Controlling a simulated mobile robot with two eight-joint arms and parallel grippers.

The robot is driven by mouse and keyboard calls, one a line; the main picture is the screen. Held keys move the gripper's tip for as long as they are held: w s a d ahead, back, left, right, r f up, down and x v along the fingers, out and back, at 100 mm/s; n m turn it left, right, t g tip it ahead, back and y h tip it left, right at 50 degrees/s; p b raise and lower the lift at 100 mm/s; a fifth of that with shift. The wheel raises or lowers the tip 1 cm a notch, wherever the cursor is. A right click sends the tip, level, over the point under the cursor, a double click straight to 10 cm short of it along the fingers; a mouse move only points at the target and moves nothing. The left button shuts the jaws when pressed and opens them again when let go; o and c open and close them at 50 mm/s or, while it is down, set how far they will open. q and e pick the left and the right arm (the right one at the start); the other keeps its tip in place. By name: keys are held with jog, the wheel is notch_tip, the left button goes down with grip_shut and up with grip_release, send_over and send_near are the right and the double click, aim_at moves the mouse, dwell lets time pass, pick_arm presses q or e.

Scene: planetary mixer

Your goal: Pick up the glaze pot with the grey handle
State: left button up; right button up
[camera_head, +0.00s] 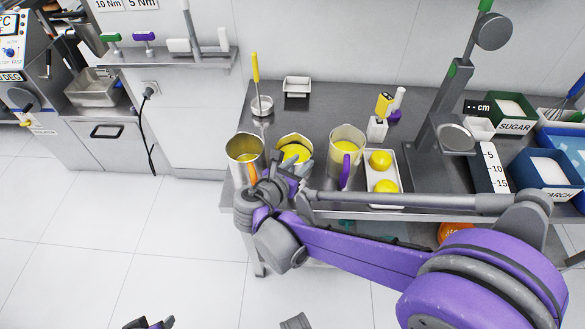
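Several metal pots with yellow contents stand along the front of the dark bench. The middle one (294,138) is partly hidden behind my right gripper, so a grey handle cannot be made out clearly. The right jug (346,137) has a purple handle. My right gripper (292,170) is at the front of the middle pot, overlapping its lower part in the picture; its fingers blend with the wrist. The tip of my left gripper (150,323) shows low at the bottom edge, away from the bench.
A white tray (376,159) with two yellow balls stands right of the jug. A yellow-handled tool stands in a small round holder (262,106) behind the pots. A grey stand (444,125) and blue bins (542,170) fill the right side. The floor at left is clear.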

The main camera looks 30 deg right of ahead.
jog(key=x, duration=0.4)
jog(key=shift+w+d+f+b, duration=0.1)
jog(key=shift+d+f+b, duration=0.1)
jog(key=shift+f+b, duration=0.15)
grip_shut()
dwell(1.1)
